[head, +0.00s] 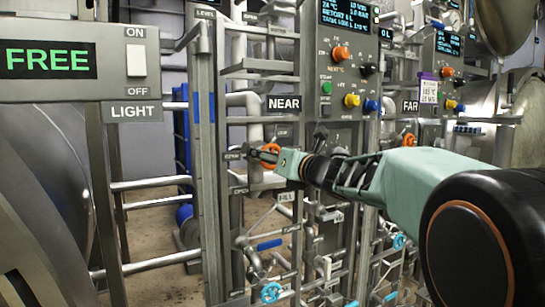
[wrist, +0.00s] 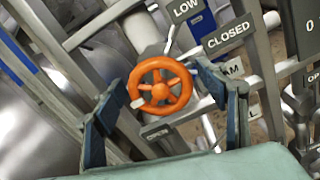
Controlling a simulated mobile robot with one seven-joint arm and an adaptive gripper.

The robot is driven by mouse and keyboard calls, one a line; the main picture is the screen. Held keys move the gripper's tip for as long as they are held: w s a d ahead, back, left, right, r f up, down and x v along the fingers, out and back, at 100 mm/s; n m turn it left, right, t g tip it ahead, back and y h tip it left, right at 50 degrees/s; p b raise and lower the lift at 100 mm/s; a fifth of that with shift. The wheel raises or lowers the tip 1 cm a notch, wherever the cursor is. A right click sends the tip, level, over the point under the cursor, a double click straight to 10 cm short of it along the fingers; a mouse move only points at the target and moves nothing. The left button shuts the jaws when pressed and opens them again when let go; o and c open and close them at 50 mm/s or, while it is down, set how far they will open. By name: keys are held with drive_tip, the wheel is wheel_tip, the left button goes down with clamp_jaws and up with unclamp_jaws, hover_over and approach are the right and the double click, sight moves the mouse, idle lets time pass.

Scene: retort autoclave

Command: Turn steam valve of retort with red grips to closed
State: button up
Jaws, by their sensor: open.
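An orange valve handwheel (wrist: 176,71) with spokes is in the middle of the wrist view. A pale mark sits on its left lower rim. A CLOSED label (wrist: 229,35) is to its upper right; a sign ending in "AM" (wrist: 233,68) is partly hidden behind my right finger. My gripper (wrist: 158,92) is open, one finger on each side of the wheel; I cannot tell whether either touches it. In the head view the orange wheel (head: 268,176) is at the NEAR column, partly covered by my gripper (head: 264,156). Red grips cannot be made out.
Pipes and frame bars surround the wheel closely. A control panel (head: 336,85) with knobs stands above, right of the NEAR sign (head: 284,103). Another orange wheel (head: 409,140) is near the FAR sign (head: 410,106). Blue wheels (head: 271,292) sit lower down.

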drive_tip(key=c, duration=1.2)
drive_tip(key=shift+o, duration=0.2)
